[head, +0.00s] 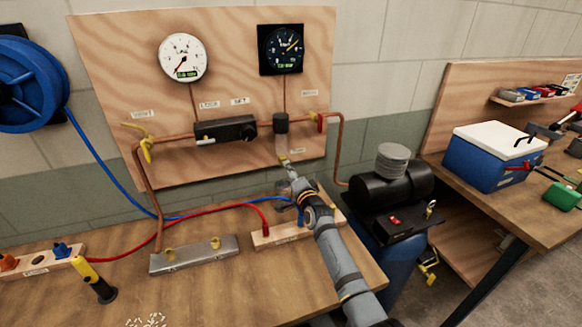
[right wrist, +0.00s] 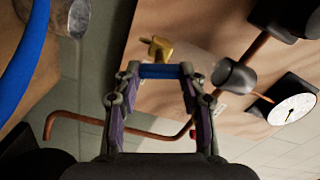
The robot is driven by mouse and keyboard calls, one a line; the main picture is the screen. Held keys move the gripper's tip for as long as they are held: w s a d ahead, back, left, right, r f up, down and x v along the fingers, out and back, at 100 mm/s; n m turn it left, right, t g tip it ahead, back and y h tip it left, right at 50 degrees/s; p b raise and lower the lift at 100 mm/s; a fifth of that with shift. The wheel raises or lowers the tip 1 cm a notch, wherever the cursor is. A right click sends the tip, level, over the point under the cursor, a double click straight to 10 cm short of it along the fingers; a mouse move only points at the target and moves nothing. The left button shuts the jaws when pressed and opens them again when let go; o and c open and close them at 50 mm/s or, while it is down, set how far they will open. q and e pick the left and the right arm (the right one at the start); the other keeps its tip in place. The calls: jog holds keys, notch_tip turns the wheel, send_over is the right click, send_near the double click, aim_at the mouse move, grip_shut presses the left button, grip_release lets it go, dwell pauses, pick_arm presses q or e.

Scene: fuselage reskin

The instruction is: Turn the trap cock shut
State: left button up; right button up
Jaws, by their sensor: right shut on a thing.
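The trap cock (head: 284,157) is a small yellow fitting under the clear bowl of the trap (head: 281,124), on the wooden board. In the right wrist view its yellow body (right wrist: 157,48) shows just beyond my fingertips. My right gripper (head: 289,174) reaches up to it from below. In the right wrist view the gripper (right wrist: 160,75) is shut on a blue bar (right wrist: 160,71), which lies across both fingertips beside the yellow body and looks like the cock's handle. How far the cock is turned cannot be told. My left gripper is not in view.
A copper pipe (head: 170,139) runs across the board past a yellow lever valve (head: 147,146) and a black regulator (head: 225,131). Two gauges hang above. A black compressor (head: 392,184) stands right of the bench. Red and blue hoses cross the bench top.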

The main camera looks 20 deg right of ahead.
jog(key=shift+m+p, duration=0.7)
jog(key=shift+m, duration=1.4)
jog(key=o, duration=1.1)
jog(key=shift+f, duration=0.1)
jog(key=shift+o, duration=0.2)
jog(key=s, duration=1.2)
jog(key=shift+d, duration=0.2)
